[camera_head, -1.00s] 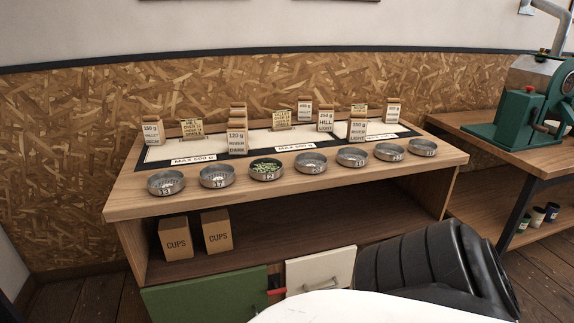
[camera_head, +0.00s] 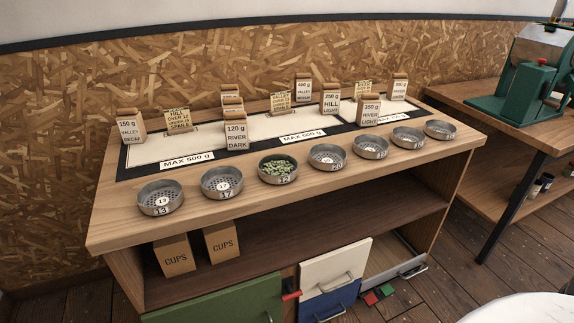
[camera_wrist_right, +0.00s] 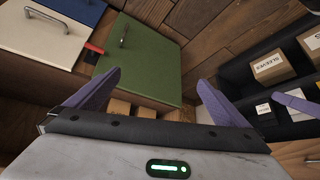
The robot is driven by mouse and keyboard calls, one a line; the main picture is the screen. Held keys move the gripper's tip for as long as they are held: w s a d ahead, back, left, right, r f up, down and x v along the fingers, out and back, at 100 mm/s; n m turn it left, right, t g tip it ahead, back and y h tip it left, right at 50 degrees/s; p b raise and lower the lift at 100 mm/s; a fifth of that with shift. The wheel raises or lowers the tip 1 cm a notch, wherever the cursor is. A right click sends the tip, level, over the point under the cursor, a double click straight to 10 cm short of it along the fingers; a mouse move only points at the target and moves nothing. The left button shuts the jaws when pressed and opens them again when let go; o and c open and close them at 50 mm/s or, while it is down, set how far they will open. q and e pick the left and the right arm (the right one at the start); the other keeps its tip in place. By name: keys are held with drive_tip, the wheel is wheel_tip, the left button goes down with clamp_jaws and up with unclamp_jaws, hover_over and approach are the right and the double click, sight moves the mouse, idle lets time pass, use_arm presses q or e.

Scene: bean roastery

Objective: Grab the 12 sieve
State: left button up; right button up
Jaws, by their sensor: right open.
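The 12 sieve (camera_head: 279,180) is a round grey metal sieve holding green beans. It stands third from the left in the row along the front of the wooden table (camera_head: 215,213), and its label reads 12. My right gripper (camera_wrist_right: 159,77) shows in the right wrist view with its two purple fingers spread and nothing between them. It points down at the cabinet fronts and the floor, away from the sieve. No gripper shows in the head view, so my left gripper is out of sight.
Sieve 17 (camera_head: 222,190) stands left of the 12 sieve, another sieve (camera_head: 328,162) right of it. Below are cups boxes (camera_head: 174,262) and a green cabinet front (camera_head: 225,303). A green machine (camera_head: 528,88) stands right.

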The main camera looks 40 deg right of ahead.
wheel_tip(320, 180, up, 5)
drive_tip(key=d, duration=0.2)
drive_tip(key=n+t+h+p, duration=0.25)
drive_tip(key=n+t, duration=0.45)
drive_tip(key=n, duration=2.4)
approach(280, 164)
drive_tip(key=s+a+r+b, duration=0.1)
drive_tip(key=s+a+r, duration=0.2)
drive_tip(key=s, duration=0.2)
drive_tip(key=shift+n+h, duration=0.35)
drive_tip(key=shift+n, duration=0.25)
drive_tip(key=x, duration=0.4)
drive_tip(key=shift+w+d+r, duration=0.1)
drive_tip(key=shift+w+r, duration=0.1)
drive_tip(key=shift+r, duration=0.05)
drive_tip(key=shift+a+x, duration=0.15)
drive_tip(key=shift+x, duration=1.4)
drive_tip(key=shift+a+x, duration=0.2)
drive_tip(key=shift+x, duration=1.35)
drive_tip(key=shift+f, duration=0.1)
drive_tip(key=c, duration=1.1)
